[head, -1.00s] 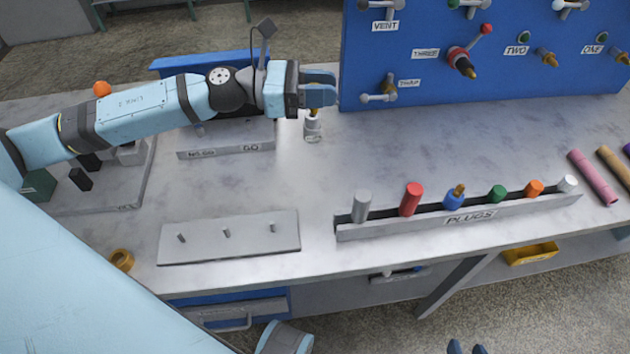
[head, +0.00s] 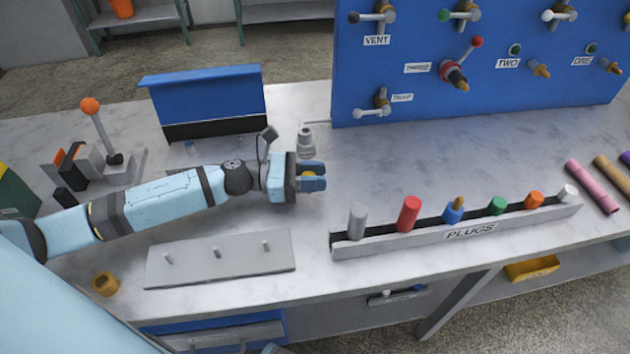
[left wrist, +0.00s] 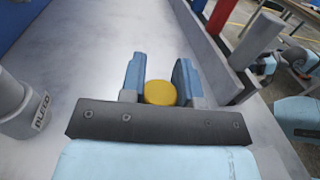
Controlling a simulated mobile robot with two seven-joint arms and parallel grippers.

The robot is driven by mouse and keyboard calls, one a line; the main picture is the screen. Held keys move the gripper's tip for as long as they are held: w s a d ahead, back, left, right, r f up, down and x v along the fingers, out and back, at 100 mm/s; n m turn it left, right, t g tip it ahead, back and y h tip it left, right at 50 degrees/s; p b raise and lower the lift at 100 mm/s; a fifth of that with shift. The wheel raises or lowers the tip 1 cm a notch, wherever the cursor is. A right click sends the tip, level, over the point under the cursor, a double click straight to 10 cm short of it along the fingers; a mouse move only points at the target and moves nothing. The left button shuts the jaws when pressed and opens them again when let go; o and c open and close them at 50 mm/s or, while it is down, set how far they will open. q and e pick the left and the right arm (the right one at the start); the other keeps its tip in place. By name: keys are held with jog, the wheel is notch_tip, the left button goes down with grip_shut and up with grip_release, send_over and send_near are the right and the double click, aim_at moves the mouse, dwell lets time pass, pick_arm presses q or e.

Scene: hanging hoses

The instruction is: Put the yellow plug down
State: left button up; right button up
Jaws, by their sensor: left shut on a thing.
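The yellow plug (left wrist: 160,93) shows as a round yellow top between the two blue fingers of my left gripper (left wrist: 161,83). In the head view, my left gripper (head: 314,176) is shut on it over the bench, and only a sliver of the yellow plug (head: 306,174) shows. The plug's lower end is hidden, so I cannot tell whether it touches the bench. The gripper is in front of the grey bleed fitting (head: 306,142) and left of the plug rack (head: 400,241). At the right of the left wrist view, a pale blue part of my right arm shows; its jaws are unclear.
The rack holds several coloured plugs. A grey plate with pegs (head: 190,268) lies in front of my left arm, and an ochre ring (head: 106,284) is near the front edge. A blue panel (head: 450,60) stands behind. The bench between panel and rack is clear.

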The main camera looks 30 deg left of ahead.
pick_arm(q)
jog(key=shift+f, duration=0.7)
jog(key=shift+f, duration=0.15)
jog(key=o, duration=1)
